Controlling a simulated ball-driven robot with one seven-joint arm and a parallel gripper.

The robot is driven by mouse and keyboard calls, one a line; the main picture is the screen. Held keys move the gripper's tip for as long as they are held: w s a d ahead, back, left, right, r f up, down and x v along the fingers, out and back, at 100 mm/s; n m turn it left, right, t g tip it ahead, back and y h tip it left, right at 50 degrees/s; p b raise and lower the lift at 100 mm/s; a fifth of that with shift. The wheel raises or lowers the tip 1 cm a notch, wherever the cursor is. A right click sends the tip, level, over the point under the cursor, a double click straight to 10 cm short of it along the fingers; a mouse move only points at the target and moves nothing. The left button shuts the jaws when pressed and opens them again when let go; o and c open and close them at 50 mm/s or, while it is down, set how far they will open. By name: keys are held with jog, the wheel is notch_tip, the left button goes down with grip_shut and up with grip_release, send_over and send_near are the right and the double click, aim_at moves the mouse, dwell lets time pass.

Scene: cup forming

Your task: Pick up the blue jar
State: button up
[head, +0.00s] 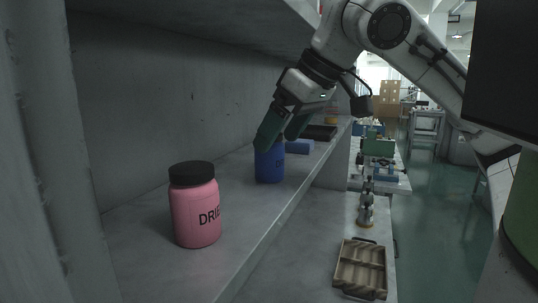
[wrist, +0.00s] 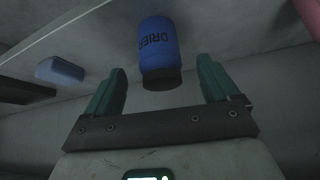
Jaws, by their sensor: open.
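The blue jar (head: 269,166) stands upright on the grey shelf, with its upper part hidden behind my gripper (head: 284,132) in the head view. In the wrist view the blue jar (wrist: 158,45) shows with dark lettering and a black lid, upside down in the picture. The lid end lies between the lines of my two green fingers, just ahead of the fingertips. My gripper (wrist: 163,82) is open, with nothing between its fingers. I cannot tell the exact gap between fingers and jar.
A pink jar (head: 195,210) with a black lid stands nearer on the shelf (head: 250,222). A small blue object (head: 299,146) and a dark tray (head: 320,132) lie beyond the blue jar. A divided tray (head: 360,268) sits on the lower surface. The shelf wall (head: 130,110) rises at left.

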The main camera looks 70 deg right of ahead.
jog(key=shift+x, duration=1.25)
jog(key=shift+c, duration=0.4)
jog(key=c, duration=1)
